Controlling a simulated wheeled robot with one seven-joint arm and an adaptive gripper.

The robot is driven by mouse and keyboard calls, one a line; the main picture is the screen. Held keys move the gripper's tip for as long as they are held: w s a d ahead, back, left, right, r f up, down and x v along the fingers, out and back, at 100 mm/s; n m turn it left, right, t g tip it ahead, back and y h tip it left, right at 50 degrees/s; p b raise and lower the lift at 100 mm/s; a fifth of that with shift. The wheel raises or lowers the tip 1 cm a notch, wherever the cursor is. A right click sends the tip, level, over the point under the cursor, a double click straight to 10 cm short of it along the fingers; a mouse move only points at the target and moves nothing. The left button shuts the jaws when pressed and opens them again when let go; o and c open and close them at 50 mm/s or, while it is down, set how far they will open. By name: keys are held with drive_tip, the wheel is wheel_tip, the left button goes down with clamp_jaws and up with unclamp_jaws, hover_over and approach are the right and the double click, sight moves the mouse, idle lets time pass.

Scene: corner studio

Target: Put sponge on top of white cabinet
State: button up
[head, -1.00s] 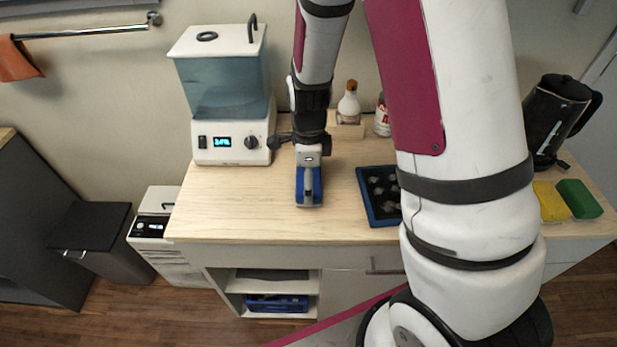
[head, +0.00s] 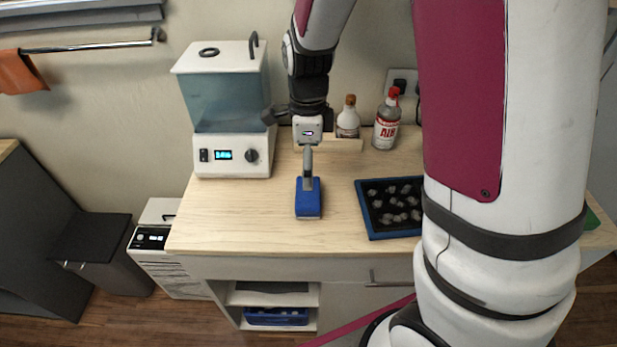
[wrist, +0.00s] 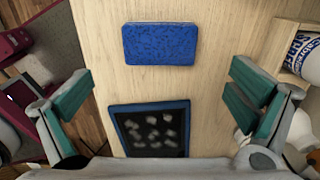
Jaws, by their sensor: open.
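A blue rectangular sponge (head: 308,204) lies on the wooden top of the white cabinet (head: 340,268), left of a blue-edged tray. It shows whole in the wrist view (wrist: 159,44). My gripper (head: 308,183) is above the sponge, with one finger partly in front of it in the head view. In the wrist view my gripper (wrist: 163,85) is open and empty, its teal-padded fingers wide apart, with the sponge beyond the fingertips.
The tray (head: 372,222) holds several small grey lumps. A blue-tank machine (head: 232,150) stands at the left. Two bottles (head: 387,125) stand at the back. My arm hides much of the right side. The wooden front left area (head: 235,225) is clear.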

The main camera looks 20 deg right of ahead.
drive_tip(key=s+r+n+t, duration=0.1)
drive_tip(key=s+r+n, duration=0.35)
drive_tip(key=r, duration=0.25)
drive_tip(key=s+r+n+t, duration=0.1)
drive_tip(key=s+r+n, duration=0.3)
drive_tip(key=r+n, duration=0.25)
drive_tip(key=s+r+n+t, duration=0.2)
drive_tip(key=s+r+n, duration=0.3)
drive_tip(key=s+n, duration=0.6)
drive_tip(key=shift+s+d+t, duration=0.2)
drive_tip(key=shift+s+t, duration=0.05)
drive_tip(key=shift+t, duration=0.05)
idle(0.4)
